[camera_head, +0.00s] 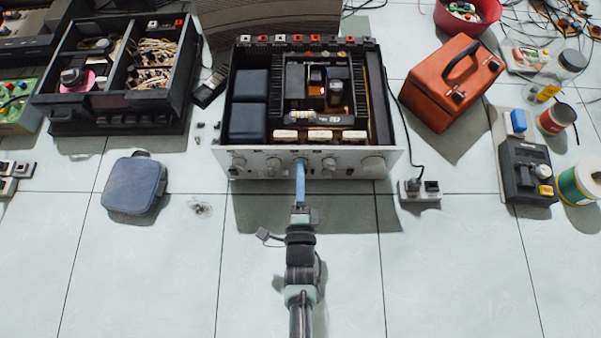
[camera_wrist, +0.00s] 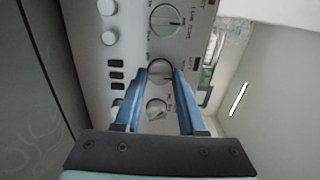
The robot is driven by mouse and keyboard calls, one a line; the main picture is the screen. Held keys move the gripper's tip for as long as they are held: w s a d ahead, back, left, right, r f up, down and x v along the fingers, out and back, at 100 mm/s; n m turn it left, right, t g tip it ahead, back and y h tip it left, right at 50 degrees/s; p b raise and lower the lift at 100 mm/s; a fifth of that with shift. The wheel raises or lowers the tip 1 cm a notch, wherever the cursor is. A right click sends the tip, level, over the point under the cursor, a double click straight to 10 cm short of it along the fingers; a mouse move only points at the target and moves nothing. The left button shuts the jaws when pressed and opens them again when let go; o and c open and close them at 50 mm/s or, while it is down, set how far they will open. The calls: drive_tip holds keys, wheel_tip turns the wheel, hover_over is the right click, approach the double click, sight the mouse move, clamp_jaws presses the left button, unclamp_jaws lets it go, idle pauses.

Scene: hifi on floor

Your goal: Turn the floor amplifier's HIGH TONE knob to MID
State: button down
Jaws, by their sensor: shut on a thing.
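The open-topped amplifier (camera_head: 260,166) stands on the floor with its pale front panel, lined with knobs, facing me. My gripper (camera_head: 300,164) reaches the middle of this panel. In the wrist view, its blue fingers (camera_wrist: 163,73) are closed on either side of a small round knob (camera_wrist: 160,69). The label and pointer of this knob are too small or covered to read. A larger knob (camera_wrist: 166,20) with a dark pointer line is above it in the wrist view, and another knob (camera_wrist: 156,107) shows between the fingers below it.
A black parts box (camera_head: 110,115) is at left and a blue case (camera_head: 134,185) lies in front of it. An orange case (camera_head: 450,85) and a power strip (camera_head: 419,190) are at right. The tiled floor before the amplifier is mostly clear.

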drive_tip(key=shift+c, duration=2.4)
unclamp_jaws()
drive_tip(key=s+p, duration=0.4)
drive_tip(key=s, duration=0.9)
drive_tip(key=shift+p, duration=0.35)
